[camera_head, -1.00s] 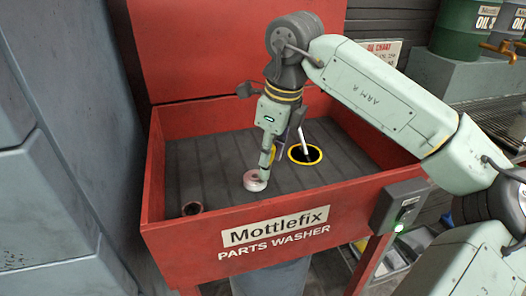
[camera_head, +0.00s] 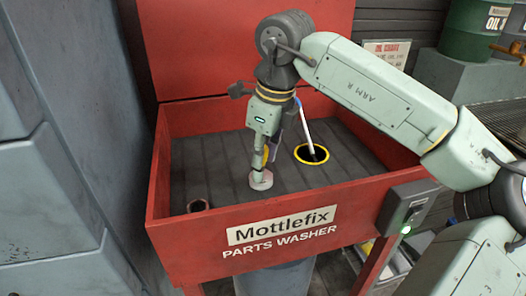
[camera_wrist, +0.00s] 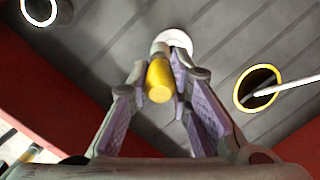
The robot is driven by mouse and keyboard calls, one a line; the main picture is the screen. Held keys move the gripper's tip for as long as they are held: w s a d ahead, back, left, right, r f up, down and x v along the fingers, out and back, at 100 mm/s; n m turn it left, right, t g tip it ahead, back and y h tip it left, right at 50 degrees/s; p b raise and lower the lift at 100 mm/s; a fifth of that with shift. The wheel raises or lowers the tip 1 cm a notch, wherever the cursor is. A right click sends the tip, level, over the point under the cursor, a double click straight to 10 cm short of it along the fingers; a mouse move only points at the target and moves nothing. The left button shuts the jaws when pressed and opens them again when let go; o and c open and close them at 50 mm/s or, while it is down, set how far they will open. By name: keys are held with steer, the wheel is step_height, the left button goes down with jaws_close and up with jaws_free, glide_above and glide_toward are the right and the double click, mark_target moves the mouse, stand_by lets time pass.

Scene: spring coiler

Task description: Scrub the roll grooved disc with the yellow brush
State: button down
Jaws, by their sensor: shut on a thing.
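My gripper (camera_head: 260,158) points down into the red parts washer and is shut on the yellow brush. The brush (camera_wrist: 160,80) shows its rounded yellow end between the purple-padded fingers in the wrist view. A small part of it also shows beside the fingers in the head view. A pale round disc (camera_head: 261,181) lies on the dark ribbed floor, directly below the fingertips. It also shows as a whitish round (camera_wrist: 173,38) beyond the brush in the wrist view. The brush's lower end is hidden, so I cannot tell whether it touches the disc.
A yellow-rimmed hole (camera_head: 311,154) with a pale rod standing in it is to the right and behind. A reddish-brown ring (camera_head: 198,206) lies at the front left. The washer's red front wall (camera_head: 185,240) is close. The floor between them is clear.

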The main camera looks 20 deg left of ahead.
steer(key=shift+s+a, duration=0.1)
steer(key=shift+a, duration=0.05)
steer(key=shift+f+b, duration=0.15)
steer(key=shift+b, duration=0.35)
stand_by(5.7)
steer(key=shift+r+p, duration=2.55)
steer(key=shift+r, duration=1)
